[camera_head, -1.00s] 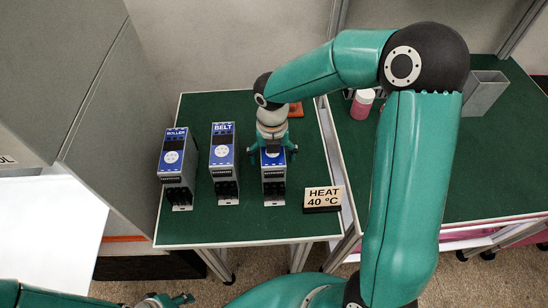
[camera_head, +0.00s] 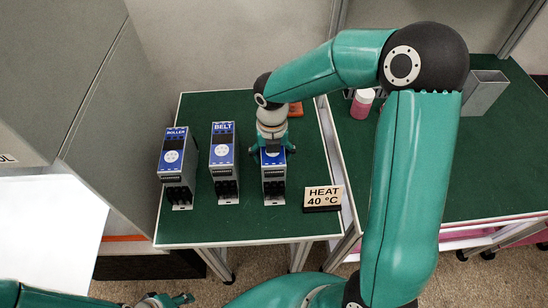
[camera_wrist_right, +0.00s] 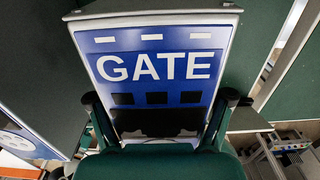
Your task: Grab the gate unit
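The gate unit is a blue-and-grey box upright on the green table, rightmost of three. In the head view, its lower front (camera_head: 273,180) shows below my right gripper (camera_head: 272,151), which hides part of its top. In the right wrist view, the blue face of the gate unit (camera_wrist_right: 157,66) reads GATE. The fingers of my right gripper (camera_wrist_right: 160,103) are spread, one at each side of the unit; contact with its sides is not clear. My left gripper (camera_head: 168,300) is low at the bottom edge, partly cut off, with nothing seen in it.
The BELT unit (camera_head: 223,160) and ROLLER unit (camera_head: 176,168) stand to the left. A HEAT 40 °C sign (camera_head: 322,198) is at the table's front right. An orange item (camera_head: 296,109) lies behind. A pink-and-white container (camera_head: 362,104) and grey metal channel (camera_head: 484,92) are on the right table.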

